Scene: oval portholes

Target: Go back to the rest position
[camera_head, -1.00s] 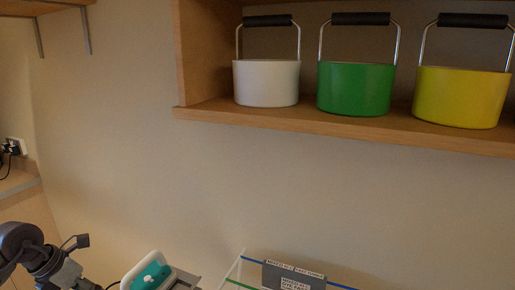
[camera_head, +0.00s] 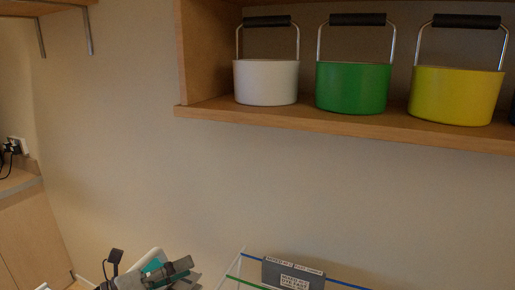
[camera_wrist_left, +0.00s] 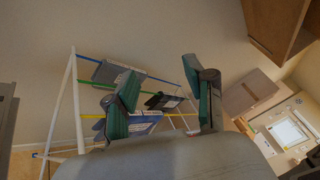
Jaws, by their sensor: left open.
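My left gripper (camera_head: 168,272) shows at the bottom of the head view, low in front of the wall. In the left wrist view the same gripper (camera_wrist_left: 165,98) has its two teal-padded fingers spread wide apart. I see nothing held between them. Behind the fingers in that view is a white-framed rack with coloured bars. My right gripper is in neither view.
A wooden shelf (camera_head: 300,116) holds white (camera_head: 266,82), green (camera_head: 353,88) and yellow (camera_head: 456,95) pots with handles. Below it, a rack (camera_head: 237,262) carries a grey labelled item (camera_head: 292,274). A counter (camera_head: 18,183) stands at left. The wall between is bare.

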